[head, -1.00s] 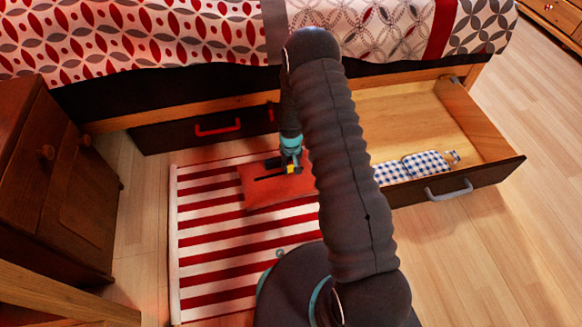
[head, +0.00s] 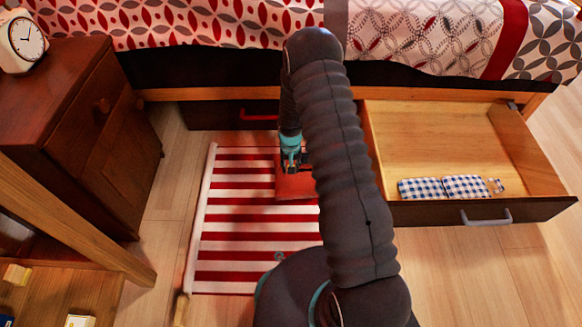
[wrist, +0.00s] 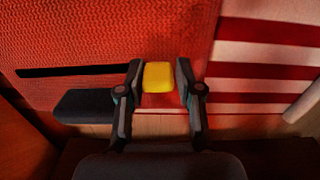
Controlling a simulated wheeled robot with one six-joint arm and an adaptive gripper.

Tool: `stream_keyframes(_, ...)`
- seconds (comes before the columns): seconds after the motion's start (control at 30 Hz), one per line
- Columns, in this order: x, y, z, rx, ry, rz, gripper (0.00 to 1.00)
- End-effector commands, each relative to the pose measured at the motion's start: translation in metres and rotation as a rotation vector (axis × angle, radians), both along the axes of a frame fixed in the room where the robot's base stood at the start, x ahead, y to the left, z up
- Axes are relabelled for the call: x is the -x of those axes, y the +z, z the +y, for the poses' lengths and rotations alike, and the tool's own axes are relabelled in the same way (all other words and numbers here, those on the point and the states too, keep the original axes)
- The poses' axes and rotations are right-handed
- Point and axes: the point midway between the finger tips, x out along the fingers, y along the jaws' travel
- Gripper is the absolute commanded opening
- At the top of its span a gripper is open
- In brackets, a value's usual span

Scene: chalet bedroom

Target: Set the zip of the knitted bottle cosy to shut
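The red knitted cosy (head: 297,186) lies flat on the striped rug, its right side hidden behind my arm. In the wrist view, the red knit (wrist: 110,35) fills the upper left. A dark narrow zip slot (wrist: 65,71) runs across it, its right end close to my left finger. The yellow zip pull (wrist: 158,77) sits between the fingers of my gripper (wrist: 158,82), which close around it with almost no gap. In the head view, my gripper (head: 292,168) is over the cosy's visible left part, and the pull cannot be made out.
The red-and-white rug (head: 255,240) lies beneath. An open bed drawer (head: 440,145) at right holds blue checked cloth items (head: 462,187). A wooden cabinet (head: 75,140) with a clock (head: 24,42) stands at left. Wooden floor is bare at lower right.

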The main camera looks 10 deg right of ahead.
Motion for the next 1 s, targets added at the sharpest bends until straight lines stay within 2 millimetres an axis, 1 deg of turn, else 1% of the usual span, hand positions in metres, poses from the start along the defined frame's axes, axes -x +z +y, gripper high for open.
stream_keyframes(0.03,0.000,0.000,0.001,0.000,0.001,0.000,0.52)
stream_keyframes(0.07,0.000,0.000,0.001,0.000,0.002,0.000,0.56)
stream_keyframes(0.33,0.000,0.000,0.000,0.000,0.001,0.001,0.56)
stream_keyframes(0.47,0.000,0.007,0.000,0.000,0.001,0.000,0.56)
stream_keyframes(0.57,-0.001,0.020,0.000,0.000,0.001,-0.002,0.56)
stream_keyframes(0.8,-0.001,0.067,0.000,0.001,0.002,-0.003,0.56)
stream_keyframes(1.0,0.000,0.100,0.000,0.000,0.002,-0.001,0.56)
